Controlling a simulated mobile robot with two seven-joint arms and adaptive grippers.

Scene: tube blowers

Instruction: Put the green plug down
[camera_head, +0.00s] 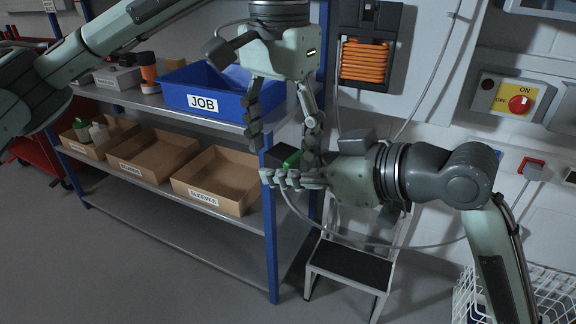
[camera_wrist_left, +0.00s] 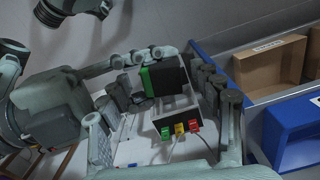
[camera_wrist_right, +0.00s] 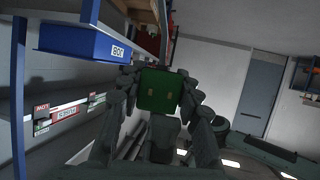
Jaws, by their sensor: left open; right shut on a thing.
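The green plug, a block that is part black and part green, is held off the surfaces in front of the shelf's right end; it shows in the head view (camera_head: 290,160), the left wrist view (camera_wrist_left: 163,78) and the right wrist view (camera_wrist_right: 158,90). My right gripper (camera_head: 283,176) is shut on it, reaching in from the right. In the right wrist view its green face with two small metal marks sits between the fingers. My left gripper (camera_head: 284,148) points down from above, open, with its fingers spread to either side of the plug. I cannot tell whether they touch it.
A blue JOB bin (camera_head: 222,92) stands on the upper shelf. Cardboard boxes, one marked SLEEVES (camera_head: 215,180), stand on the lower shelf. A step stool (camera_head: 350,262) is behind the grippers. An orange coiled hose (camera_head: 366,62) hangs on the wall. A wire basket (camera_head: 540,290) is at right.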

